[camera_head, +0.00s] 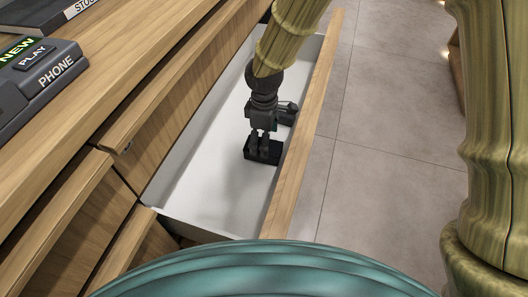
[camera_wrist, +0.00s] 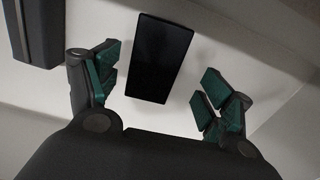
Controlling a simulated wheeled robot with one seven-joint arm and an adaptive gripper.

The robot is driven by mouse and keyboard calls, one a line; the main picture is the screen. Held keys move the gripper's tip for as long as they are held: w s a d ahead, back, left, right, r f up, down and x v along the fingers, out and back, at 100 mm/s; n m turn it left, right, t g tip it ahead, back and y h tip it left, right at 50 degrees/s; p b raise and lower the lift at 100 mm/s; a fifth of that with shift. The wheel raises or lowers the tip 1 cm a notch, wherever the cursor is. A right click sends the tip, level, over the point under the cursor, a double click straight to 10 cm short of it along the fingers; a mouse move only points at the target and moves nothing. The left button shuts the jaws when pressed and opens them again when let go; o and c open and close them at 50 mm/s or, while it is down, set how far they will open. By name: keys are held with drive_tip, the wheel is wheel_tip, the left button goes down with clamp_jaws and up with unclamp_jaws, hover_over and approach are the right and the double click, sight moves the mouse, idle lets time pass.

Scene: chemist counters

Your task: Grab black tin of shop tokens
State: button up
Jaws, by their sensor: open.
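A black rectangular box (camera_head: 263,156), which looks like the tin of shop tokens, lies on the white floor of the open drawer (camera_head: 205,165). My gripper (camera_head: 262,137) reaches down into the drawer directly over this box. In the wrist view the box (camera_wrist: 160,60) shows as a plain dark rectangle between and a little beyond the spread green-padded fingers of my gripper (camera_wrist: 161,88). The gripper is open and empty, with pale drawer floor visible on both sides of the box. In the head view the fingers hide part of the box.
A second dark object (camera_head: 288,113) lies farther back in the drawer; it appears at the upper left of the wrist view (camera_wrist: 35,32). The drawer's wooden front (camera_head: 307,125) rises at the right. The counter with a dark phone device (camera_head: 38,75) stands left. Grey floor beyond is clear.

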drive_tip(key=shift+w+a+f+b, duration=0.1)
drive_tip(key=shift+w+f+b, duration=0.1)
drive_tip(key=shift+f+b, duration=0.8)
drive_tip(key=shift+w+a+f+b, duration=0.15)
drive_tip(key=shift+f+b, duration=0.25)
drive_tip(key=shift+f, duration=1.15)
drive_tip(key=shift+d, duration=0.1)
drive_tip(key=shift+c, duration=0.2)
drive_tip(key=c, duration=1.4)
drive_tip(key=shift+r, duration=0.2)
